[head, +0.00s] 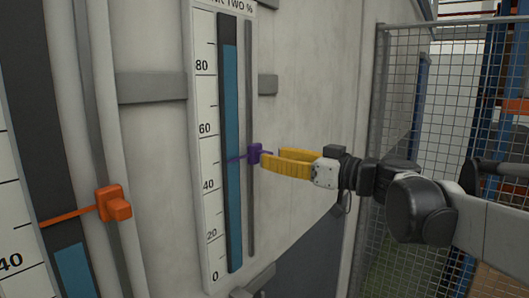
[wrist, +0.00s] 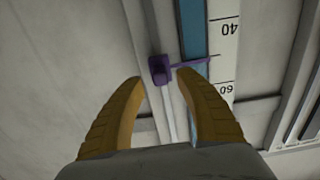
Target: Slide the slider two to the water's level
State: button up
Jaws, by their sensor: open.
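The purple slider two (head: 254,154) sits on a thin grey rail right of the second gauge, its pointer crossing the column about midway between 40 and 60. The blue water (head: 232,110) in that gauge tops out a little above the 80 mark, well above the slider. My gripper (head: 272,157) has open yellow fingers reaching to the slider from the right. In the wrist view, the slider (wrist: 160,70) lies at the gap between the fingertips; the right fingertip is close to the pointer. I cannot tell whether the fingers touch it.
An orange slider (head: 114,204) with its own gauge stands at the near left. Grey wall brackets (head: 268,84) flank the second gauge. A wire mesh fence (head: 440,90) stands at the right, behind my arm. The rail above the purple slider looks clear.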

jog(key=shift+x, duration=1.5)
jog(key=shift+d, duration=0.1)
grip_shut()
